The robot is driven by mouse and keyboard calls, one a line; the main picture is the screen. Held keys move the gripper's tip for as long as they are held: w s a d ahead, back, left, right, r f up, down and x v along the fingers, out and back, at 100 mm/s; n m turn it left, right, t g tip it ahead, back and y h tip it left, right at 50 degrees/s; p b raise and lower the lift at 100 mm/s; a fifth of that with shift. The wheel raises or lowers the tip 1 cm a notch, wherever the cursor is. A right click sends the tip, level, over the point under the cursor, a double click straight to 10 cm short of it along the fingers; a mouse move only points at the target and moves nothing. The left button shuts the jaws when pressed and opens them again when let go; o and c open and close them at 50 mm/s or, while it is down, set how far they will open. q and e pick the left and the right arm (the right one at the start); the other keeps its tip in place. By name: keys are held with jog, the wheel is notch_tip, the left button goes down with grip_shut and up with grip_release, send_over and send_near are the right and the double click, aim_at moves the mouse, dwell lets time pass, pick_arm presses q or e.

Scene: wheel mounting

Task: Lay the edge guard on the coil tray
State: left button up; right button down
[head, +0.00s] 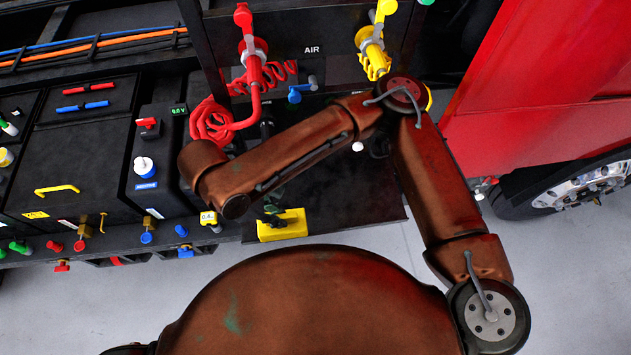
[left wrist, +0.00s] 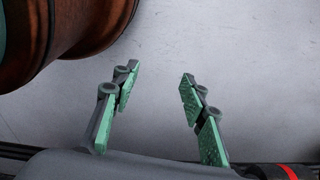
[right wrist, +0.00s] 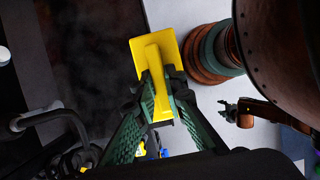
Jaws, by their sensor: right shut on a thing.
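The yellow edge guard (head: 283,225) has a flat plate and a raised rib in the right wrist view (right wrist: 154,60). My right gripper (head: 272,209) is shut on that rib, with a green-padded finger on each side. In the head view the guard is at the front edge of a dark flat surface, apparently the coil tray (head: 350,195). I cannot tell whether they touch. The dark surface also shows in the right wrist view (right wrist: 85,55). My left gripper (left wrist: 155,112) is open and empty above grey floor. It is outside the head view.
A red coiled hose (head: 208,122) and a yellow connector (head: 374,55) hang on the AIR panel behind. A black battery box (head: 80,150) stands left. A red body panel (head: 550,100) and a wheel (head: 590,188) are right. Grey floor lies in front.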

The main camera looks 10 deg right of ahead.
jog(key=w+d+f+p, duration=0.1)
jog(key=w+d+f, duration=0.1)
jog(key=w+f, duration=0.1)
jog(key=w+d+f+p, duration=0.2)
jog(key=w+f, duration=0.2)
jog(key=f, duration=0.1)
jog(key=w+d+f+p, duration=0.1)
jog(key=w+d+f, duration=0.2)
jog(key=f, duration=0.1)
jog(key=shift+w+f+p, duration=0.2)
jog(key=shift+f+p, duration=0.15)
jog(key=shift+p, duration=0.05)
jog(key=c, duration=2.3)
grip_release()
jog(key=shift+s, duration=0.2)
jog(key=shift+o, duration=1.6)
jog(key=shift+w, duration=0.15)
jog(key=shift+a+r, duration=0.1)
jog(key=shift+r, duration=0.05)
pick_arm(q)
jog(key=s+b, duration=0.1)
jog(key=s+r+b, duration=0.1)
jog(key=s, duration=0.1)
jog(key=s+b, duration=0.1)
jog(key=shift+s+r, duration=0.2)
jog(key=shift+r, duration=0.05)
pick_arm(e)
jog(key=v, duration=1.1)
jog(key=shift+r, duration=0.35)
